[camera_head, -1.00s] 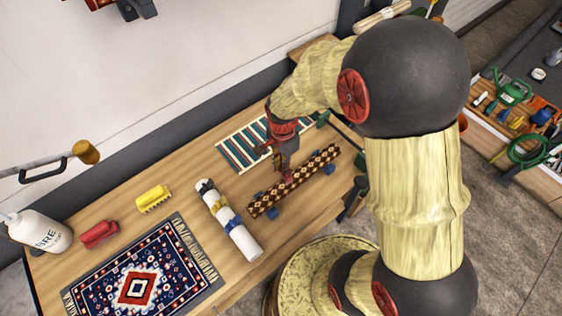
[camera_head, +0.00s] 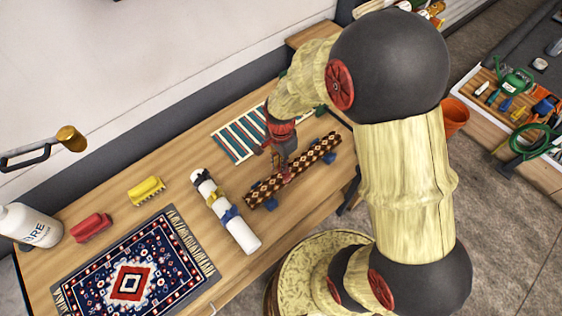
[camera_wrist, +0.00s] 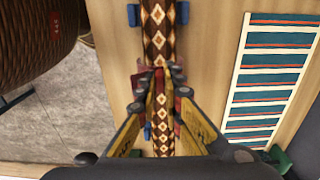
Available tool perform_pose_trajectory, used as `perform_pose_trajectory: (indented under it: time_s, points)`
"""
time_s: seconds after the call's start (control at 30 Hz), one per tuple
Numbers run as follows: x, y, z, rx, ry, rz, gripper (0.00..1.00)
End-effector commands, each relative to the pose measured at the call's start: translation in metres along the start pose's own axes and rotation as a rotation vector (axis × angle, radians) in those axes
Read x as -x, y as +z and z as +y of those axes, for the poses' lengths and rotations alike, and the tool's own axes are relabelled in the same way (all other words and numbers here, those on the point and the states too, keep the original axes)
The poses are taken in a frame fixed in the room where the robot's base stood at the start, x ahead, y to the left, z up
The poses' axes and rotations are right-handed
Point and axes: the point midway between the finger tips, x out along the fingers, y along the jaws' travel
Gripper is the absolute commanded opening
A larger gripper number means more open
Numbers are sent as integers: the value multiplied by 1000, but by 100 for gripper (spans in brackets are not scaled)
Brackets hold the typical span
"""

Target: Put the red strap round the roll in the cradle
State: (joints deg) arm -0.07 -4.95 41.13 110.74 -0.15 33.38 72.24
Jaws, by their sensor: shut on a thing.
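The roll (camera_head: 318,151) is a brown, patterned rolled rug lying in a cradle with blue supports (camera_head: 270,203). In the wrist view the roll (camera_wrist: 157,35) runs up the picture between the blue cradle blocks (camera_wrist: 133,15). My gripper (camera_head: 285,172) is over the middle of the roll, pointing down. In the wrist view my gripper (camera_wrist: 160,88) is shut on the red strap (camera_wrist: 141,82). Red parts show on both sides of the roll at the fingertips. The fingers hide much of the strap, so I cannot tell whether it closes round the roll.
A white tube (camera_head: 236,228) with yellow, blue and dark bands lies left of the cradle. A striped rug (camera_head: 232,139) lies behind the cradle.

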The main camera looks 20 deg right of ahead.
Motion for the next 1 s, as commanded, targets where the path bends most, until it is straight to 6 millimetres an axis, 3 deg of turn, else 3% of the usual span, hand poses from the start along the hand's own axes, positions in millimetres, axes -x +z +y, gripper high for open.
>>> perform_pose_trajectory:
  time_s: [0.53, 0.97, 1.0]
  points:
    - [-41, 0, 0, 0, 0, 0, 0]
    - [-46, 0, 0, 0, 0, 0, 0]
    - [-46, 0, 0, 0, 0, 0, 9]
